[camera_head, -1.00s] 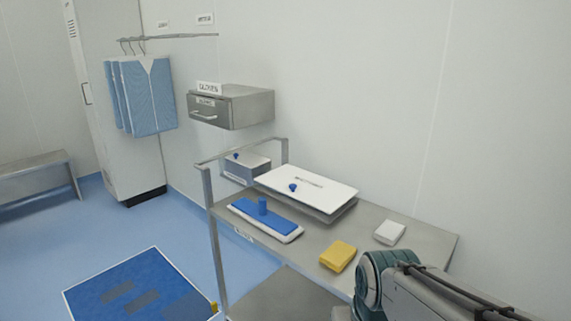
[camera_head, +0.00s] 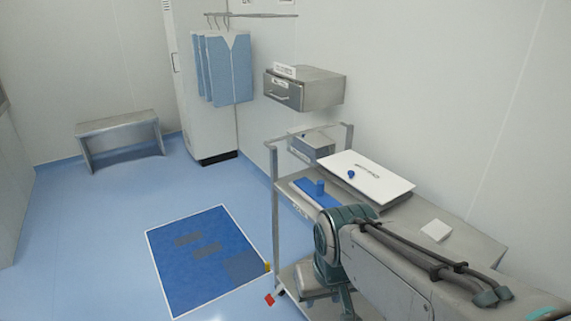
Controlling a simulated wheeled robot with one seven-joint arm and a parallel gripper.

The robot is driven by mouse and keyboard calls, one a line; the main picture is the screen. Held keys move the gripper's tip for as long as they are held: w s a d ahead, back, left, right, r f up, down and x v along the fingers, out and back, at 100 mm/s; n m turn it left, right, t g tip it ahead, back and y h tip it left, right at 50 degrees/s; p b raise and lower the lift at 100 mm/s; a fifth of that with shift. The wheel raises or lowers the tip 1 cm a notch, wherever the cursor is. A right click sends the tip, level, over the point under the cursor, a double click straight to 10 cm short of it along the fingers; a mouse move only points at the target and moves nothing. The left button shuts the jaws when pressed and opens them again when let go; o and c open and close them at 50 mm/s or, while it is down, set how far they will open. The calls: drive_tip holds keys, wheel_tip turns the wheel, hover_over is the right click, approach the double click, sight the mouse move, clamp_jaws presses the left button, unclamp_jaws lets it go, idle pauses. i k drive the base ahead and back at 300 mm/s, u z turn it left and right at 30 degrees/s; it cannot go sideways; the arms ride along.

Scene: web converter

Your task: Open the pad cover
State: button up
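A flat white cover (camera_head: 372,182) with a small blue knob (camera_head: 351,174) near its left side lies on the cart's top shelf, against the wall. It looks closed, lying flat over a grey tray. My arm reaches in from the lower right, in front of the cart.
The cart (camera_head: 275,215) also bears a blue-topped mop head (camera_head: 317,193), partly hidden by my arm, and a white block (camera_head: 436,230). A steel drawer box (camera_head: 305,90) hangs above. A blue mat (camera_head: 205,260) lies left of the cart, with open floor beyond toward a bench (camera_head: 118,130).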

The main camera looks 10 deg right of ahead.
sight(383, 186)
drive_tip(key=u, duration=1.05)
drive_tip(key=i, duration=1.85)
drive_tip(key=z, duration=2.65)
drive_tip(key=i, duration=0.5)
drive_tip(key=u, duration=0.05)
